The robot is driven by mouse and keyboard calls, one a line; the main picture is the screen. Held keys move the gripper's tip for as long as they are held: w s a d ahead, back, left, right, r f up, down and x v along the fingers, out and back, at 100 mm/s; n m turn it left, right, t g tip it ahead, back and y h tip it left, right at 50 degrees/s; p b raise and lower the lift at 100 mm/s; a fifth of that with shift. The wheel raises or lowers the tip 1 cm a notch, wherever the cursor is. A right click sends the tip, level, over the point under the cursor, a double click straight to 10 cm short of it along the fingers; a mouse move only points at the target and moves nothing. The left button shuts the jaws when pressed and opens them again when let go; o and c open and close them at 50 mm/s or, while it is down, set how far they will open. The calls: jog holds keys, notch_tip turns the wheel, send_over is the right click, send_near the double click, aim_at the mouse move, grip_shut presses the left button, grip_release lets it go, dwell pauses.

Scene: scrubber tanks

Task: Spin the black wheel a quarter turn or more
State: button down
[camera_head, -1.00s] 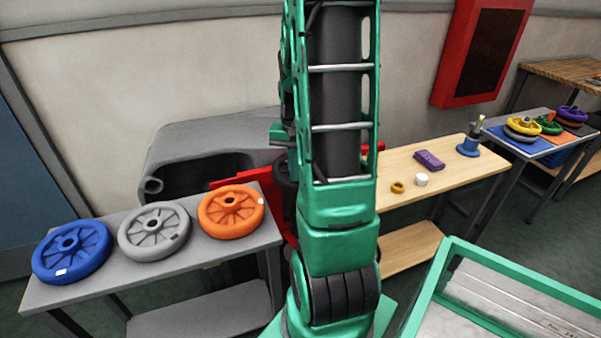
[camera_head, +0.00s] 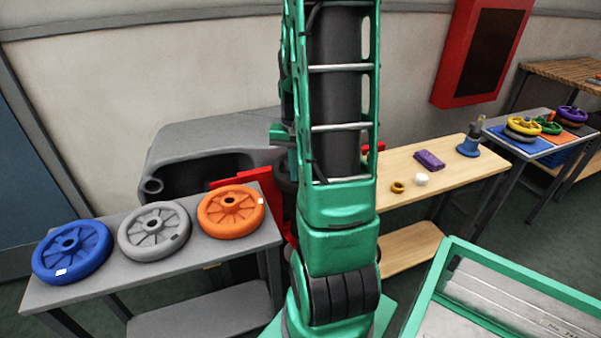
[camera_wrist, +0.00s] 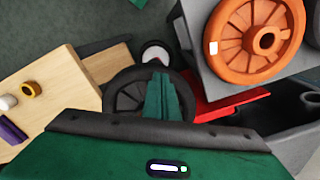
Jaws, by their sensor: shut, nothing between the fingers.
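The black wheel (camera_wrist: 120,100) is a spoked wheel in the wrist view, partly covered by my green gripper (camera_wrist: 160,80). My gripper is shut and empty, with its fingertips over the right part of the wheel. I cannot tell whether they touch it. In the head view only a dark sliver of the wheel (camera_head: 284,172) shows beside my arm, which hides the rest and my gripper.
A grey bench (camera_head: 112,290) on the left carries blue (camera_head: 72,252), grey (camera_head: 154,231) and orange (camera_head: 230,212) wheels. Red parts (camera_wrist: 232,104) lie beside the black wheel. A wooden table (camera_head: 445,160) with small items stands at right.

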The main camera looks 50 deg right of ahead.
jog(key=shift+f, duration=0.35)
dwell(0.3)
jog(key=shift+s, duration=0.1)
jog(key=shift+s+d+r, duration=0.2)
jog(key=shift+s+d, duration=0.35)
jog(key=shift+s, duration=0.3)
jog(key=shift+s+d+f, duration=0.15)
jog(key=shift+s+d, duration=0.6)
